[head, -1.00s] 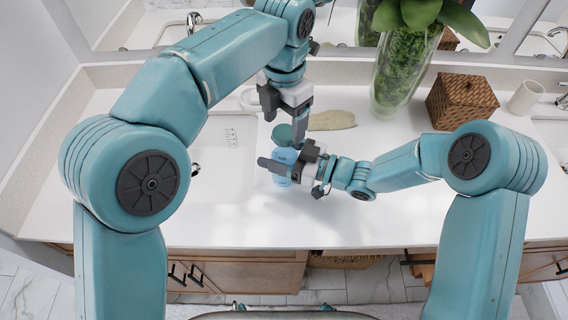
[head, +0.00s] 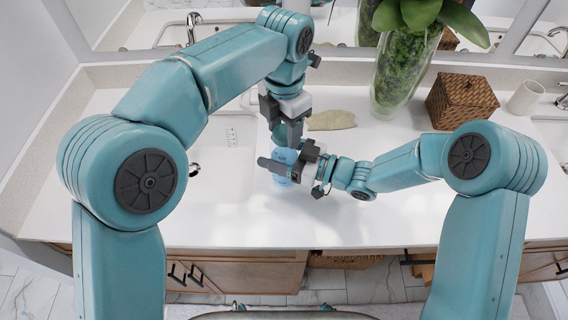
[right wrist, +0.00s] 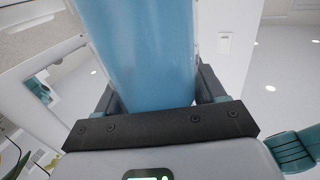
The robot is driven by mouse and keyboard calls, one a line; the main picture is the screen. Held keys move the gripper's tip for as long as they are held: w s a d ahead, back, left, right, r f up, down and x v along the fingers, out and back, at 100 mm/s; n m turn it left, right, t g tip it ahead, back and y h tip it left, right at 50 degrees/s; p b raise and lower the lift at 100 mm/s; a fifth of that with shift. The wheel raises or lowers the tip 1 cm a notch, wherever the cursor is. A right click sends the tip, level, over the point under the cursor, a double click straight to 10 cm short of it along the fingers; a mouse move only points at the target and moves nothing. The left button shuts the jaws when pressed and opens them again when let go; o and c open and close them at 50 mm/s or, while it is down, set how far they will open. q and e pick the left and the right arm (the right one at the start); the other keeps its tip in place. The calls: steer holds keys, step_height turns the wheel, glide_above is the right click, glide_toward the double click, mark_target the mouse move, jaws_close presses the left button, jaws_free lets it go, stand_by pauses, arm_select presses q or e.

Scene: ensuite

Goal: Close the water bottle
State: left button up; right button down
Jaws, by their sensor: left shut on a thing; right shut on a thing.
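The water bottle (head: 284,156) is light blue and stands on the white counter in the head view, partly hidden by my grippers. My right gripper (head: 287,168) is shut around its body; in the right wrist view the blue bottle (right wrist: 142,50) fills the space between the fingers. The teal cap (head: 279,134) is at the top of the bottle. My left gripper (head: 286,129) points down from above and is shut on the cap, which its fingers partly hide. I cannot tell whether the cap is seated on the bottle's neck.
A sink (head: 226,165) lies left of the bottle. Behind are a beige flat item (head: 332,120) and a glass vase with a plant (head: 402,72). A woven box (head: 461,101) and a white cup (head: 525,97) stand at the right. The front counter is clear.

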arm_select(q)
steer(key=m, duration=1.4)
steer(key=shift+m, duration=0.4)
steer(key=m, duration=0.4)
steer(key=shift+m, duration=0.4)
steer(key=m, duration=0.7)
steer(key=shift+m, duration=0.4)
steer(key=m, duration=0.2)
steer(key=shift+m, duration=0.4)
steer(key=m, duration=1)
steer(key=shift+f, duration=0.1)
steer(key=m, duration=0.5)
steer(key=shift+m, duration=0.3)
steer(key=m, duration=0.4)
steer(key=shift+m, duration=0.4)
steer(key=m, duration=0.2)
steer(key=shift+m, duration=0.4)
steer(key=o, duration=1.2)
steer(key=shift+c, duration=0.2)
